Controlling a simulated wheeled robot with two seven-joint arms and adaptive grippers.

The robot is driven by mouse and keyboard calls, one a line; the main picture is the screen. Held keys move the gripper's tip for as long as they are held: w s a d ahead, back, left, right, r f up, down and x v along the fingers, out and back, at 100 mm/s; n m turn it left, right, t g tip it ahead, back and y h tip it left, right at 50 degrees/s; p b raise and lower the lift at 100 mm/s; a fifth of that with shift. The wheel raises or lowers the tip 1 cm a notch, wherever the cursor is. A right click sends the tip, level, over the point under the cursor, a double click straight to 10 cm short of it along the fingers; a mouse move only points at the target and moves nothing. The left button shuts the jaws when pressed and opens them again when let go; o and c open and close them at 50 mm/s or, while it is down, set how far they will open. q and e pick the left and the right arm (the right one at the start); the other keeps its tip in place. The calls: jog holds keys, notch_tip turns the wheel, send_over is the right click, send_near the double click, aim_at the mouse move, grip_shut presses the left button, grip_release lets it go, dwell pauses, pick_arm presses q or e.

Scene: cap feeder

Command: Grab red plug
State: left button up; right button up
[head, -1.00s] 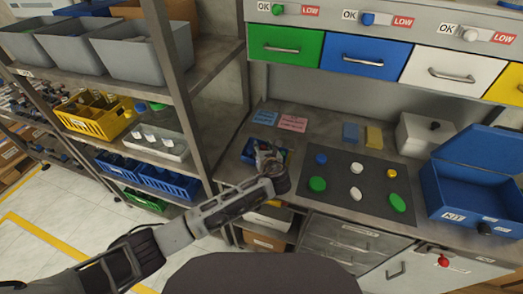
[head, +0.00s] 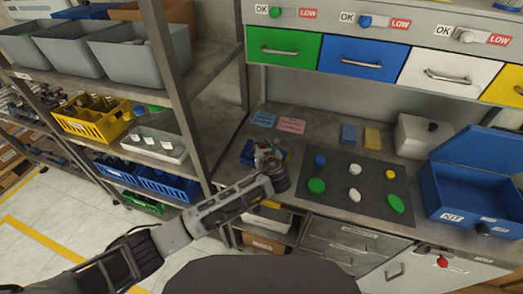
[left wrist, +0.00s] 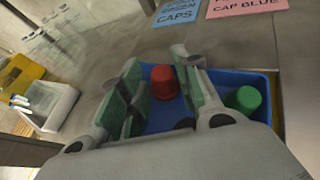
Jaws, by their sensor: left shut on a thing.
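In the left wrist view a red plug (left wrist: 165,82) sits between the fingers of my left gripper (left wrist: 157,64), at the blue bin (left wrist: 157,122). My left gripper is shut on it. A green cap (left wrist: 247,99) lies in the same bin, to the right of the fingers. In the head view my left gripper (head: 269,160) is over the blue bin (head: 247,153) at the left end of the workbench, and the plug is hidden there. My right gripper is not in view.
A dark mat (head: 332,202) with several coloured caps lies right of the bin. A blue KIT box (head: 455,203) stands open at the far right. A shelf post (head: 178,75) rises left of the bench. Blue (left wrist: 180,12) and pink (left wrist: 246,6) labels lie behind the bin.

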pick_arm(q)
notch_tip(320, 180, up, 8)
dwell(0.5)
